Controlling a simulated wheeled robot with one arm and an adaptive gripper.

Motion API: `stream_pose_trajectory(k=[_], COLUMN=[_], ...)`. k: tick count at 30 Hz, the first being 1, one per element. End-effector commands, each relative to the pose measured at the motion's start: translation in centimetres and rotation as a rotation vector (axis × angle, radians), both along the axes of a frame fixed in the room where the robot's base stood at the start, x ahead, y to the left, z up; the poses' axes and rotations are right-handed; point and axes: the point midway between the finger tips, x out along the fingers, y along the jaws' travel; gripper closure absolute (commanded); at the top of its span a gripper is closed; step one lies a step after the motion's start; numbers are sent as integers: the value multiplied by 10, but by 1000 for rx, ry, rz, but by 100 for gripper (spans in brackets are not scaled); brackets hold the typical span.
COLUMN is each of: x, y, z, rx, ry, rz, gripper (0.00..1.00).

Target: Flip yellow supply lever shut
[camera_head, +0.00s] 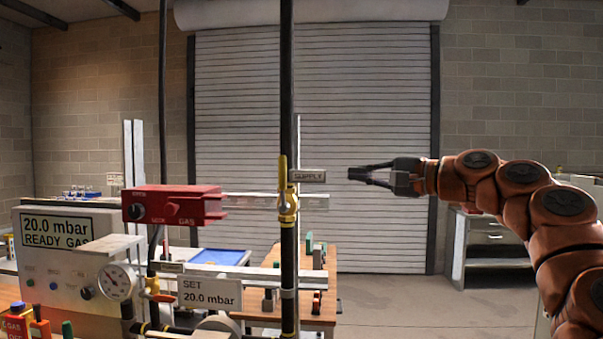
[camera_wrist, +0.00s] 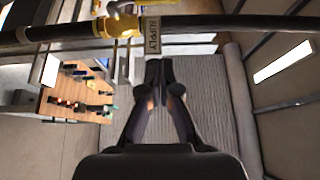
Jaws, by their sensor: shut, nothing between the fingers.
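The yellow supply lever (camera_head: 283,172) stands upright, in line with the black vertical pipe, above its brass valve (camera_head: 288,205) in the head view. A tag reading SUPPLY (camera_head: 307,176) sits just right of it. In the wrist view, the brass valve (camera_wrist: 118,25) is at the top, with part of the yellow lever (camera_wrist: 118,5) at the frame edge and the tag (camera_wrist: 153,36) beside it. My gripper (camera_head: 358,174) is to the right of the tag at about lever height, pointing left. Its fingers are shut and empty, apart from the lever in the head view.
The black pipe (camera_head: 287,80) runs vertically through the head view. A red control box (camera_head: 172,205) and a gauge (camera_head: 116,282) are at the left. A sign reading SET 20.0 mbar (camera_head: 210,294) hangs lower down. A wooden workbench (camera_head: 325,300) stands behind. Floor at right is open.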

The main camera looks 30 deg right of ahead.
Motion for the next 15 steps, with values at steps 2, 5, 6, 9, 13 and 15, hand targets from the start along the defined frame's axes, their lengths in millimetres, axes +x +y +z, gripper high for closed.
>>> stream_pose_trajectory(k=[2, 5, 6, 9, 13, 15], x=[1, 2, 4, 10, 27, 38], y=[2, 3, 3, 6, 11, 14], z=[0, 0, 0, 1, 2, 3], rx=[-1, -1, -1, -2, -3, -3], ry=[0, 1, 1, 2, 2, 2], rz=[3, 5, 5, 7, 5, 3], gripper=[100, 100, 100, 100, 100, 100])
